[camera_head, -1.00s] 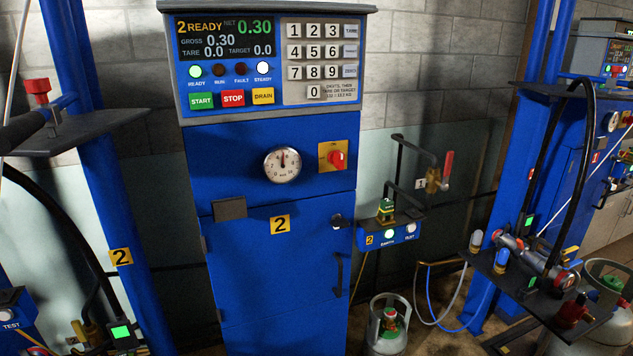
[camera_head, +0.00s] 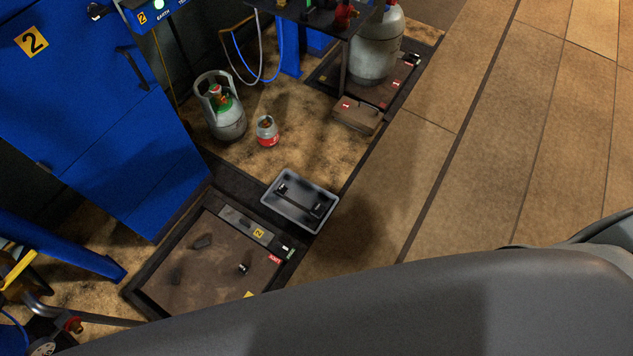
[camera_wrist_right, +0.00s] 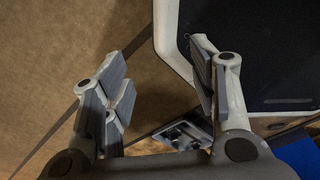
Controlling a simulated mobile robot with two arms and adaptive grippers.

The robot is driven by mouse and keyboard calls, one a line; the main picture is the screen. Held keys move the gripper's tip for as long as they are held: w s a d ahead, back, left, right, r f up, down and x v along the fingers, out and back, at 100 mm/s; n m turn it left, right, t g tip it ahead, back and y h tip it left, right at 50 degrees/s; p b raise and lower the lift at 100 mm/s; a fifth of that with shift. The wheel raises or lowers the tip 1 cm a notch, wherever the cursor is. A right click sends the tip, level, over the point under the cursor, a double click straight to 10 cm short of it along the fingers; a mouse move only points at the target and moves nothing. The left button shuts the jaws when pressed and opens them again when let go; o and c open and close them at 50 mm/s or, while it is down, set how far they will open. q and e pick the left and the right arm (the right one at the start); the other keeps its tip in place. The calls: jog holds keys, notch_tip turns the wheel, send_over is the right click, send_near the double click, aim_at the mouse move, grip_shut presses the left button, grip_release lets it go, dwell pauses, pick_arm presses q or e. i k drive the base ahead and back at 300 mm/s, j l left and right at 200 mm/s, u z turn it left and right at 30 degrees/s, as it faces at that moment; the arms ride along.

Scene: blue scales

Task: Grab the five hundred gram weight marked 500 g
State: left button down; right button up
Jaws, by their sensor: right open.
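No 500 g marking can be read in either view. A small dark object with a light top (camera_head: 242,268) stands on the brown scale platform (camera_head: 190,275) marked 2; it may be a weight, but its marking is too small to tell. A grey tray (camera_head: 270,203) beside the platform holds a dark bar-like piece with small black blocks (camera_head: 283,189). My right gripper (camera_wrist_right: 163,88) is open and empty in the right wrist view, above the floor. What seems to be the tray (camera_wrist_right: 184,133) shows low between its fingers, partly hidden. My left gripper is not in view.
A blue cabinet (camera_head: 85,110) marked 2 stands at left. The tiled floor at right (camera_head: 480,150) is clear.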

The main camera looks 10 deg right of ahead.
aim_at(282, 190)
jog(key=i+l, duration=0.55)
jog(key=i+l+u, duration=0.2)
jog(key=u, duration=0.25)
jog(key=i+l+u, duration=0.1)
jog(key=l+u, duration=0.35)
